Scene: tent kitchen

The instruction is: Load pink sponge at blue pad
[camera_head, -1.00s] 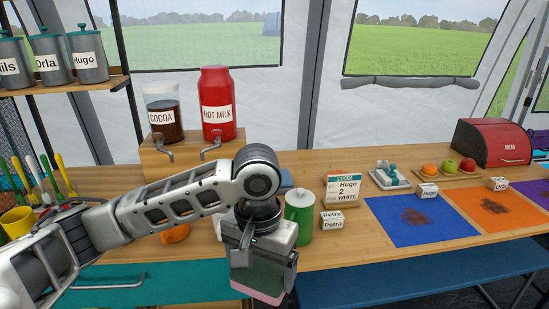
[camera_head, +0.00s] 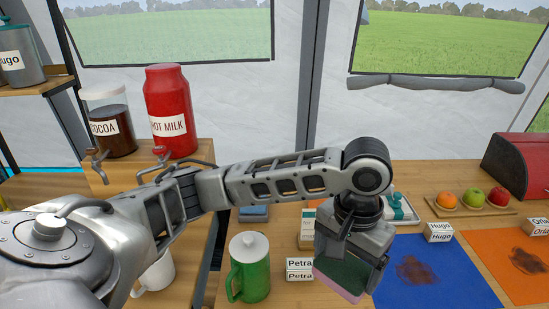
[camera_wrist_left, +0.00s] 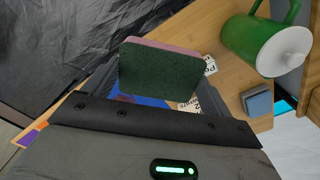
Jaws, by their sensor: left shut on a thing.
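My left gripper (camera_head: 350,262) is shut on the pink sponge (camera_head: 338,284), which has a dark green scouring face and a pink edge. In the left wrist view the sponge (camera_wrist_left: 160,70) sits between the fingers, its green face toward the camera. My right gripper is not in view.
A green lidded jug (camera_head: 249,268) and a Petra name card (camera_head: 300,269) stand left of the gripper. A Hugo card (camera_head: 438,232) stands at the blue pad's back edge. An orange pad (camera_head: 520,260) lies to the right. A fruit tray (camera_head: 450,209) is behind.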

